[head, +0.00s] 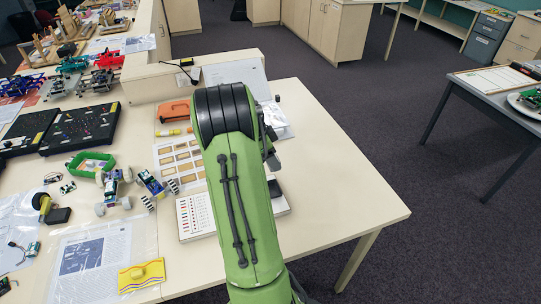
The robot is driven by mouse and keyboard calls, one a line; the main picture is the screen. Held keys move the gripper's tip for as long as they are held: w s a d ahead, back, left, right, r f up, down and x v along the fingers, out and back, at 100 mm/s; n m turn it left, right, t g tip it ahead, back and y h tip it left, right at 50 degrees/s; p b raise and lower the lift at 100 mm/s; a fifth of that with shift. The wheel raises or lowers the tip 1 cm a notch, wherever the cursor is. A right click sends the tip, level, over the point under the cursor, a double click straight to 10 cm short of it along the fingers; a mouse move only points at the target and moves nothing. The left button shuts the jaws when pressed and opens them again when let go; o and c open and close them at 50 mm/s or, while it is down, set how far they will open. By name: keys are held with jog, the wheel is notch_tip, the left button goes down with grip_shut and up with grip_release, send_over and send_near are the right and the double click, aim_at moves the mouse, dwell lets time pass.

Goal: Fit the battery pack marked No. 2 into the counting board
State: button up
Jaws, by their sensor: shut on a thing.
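A white board with rows of tan rectangles (178,163) lies on the table left of my arm. It may be the counting board, but its markings are too small to read and my arm covers its right part. I cannot make out a battery pack marked No. 2. My green and black arm reaches over the table and hides what is behind it. A grey part of my wrist shows at its right side, but the gripper's fingers are hidden, so I cannot see what they hold.
An orange case (173,111), a green tray (91,163), small wheeled models (113,188) and a yellow pouch (141,275) crowd the left. The table's right part (340,190) is bare up to its edge.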

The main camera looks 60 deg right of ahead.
jog(key=f+b, duration=0.3)
jog(key=f, duration=0.1)
jog(key=shift+w+d+f, duration=0.1)
jog(key=shift+d, duration=0.15)
notch_tip(320, 180, down, 6)
jog(key=b, duration=0.4)
jog(key=shift+a+f+b, duration=0.1)
jog(key=shift+f+b, duration=0.05)
jog(key=shift+b, duration=0.15)
jog(key=shift+f+b, duration=0.3)
jog(key=shift+f, duration=0.05)
jog(key=shift+f+b, duration=0.6)
jog(key=shift+b, duration=0.25)
dwell(0.3)
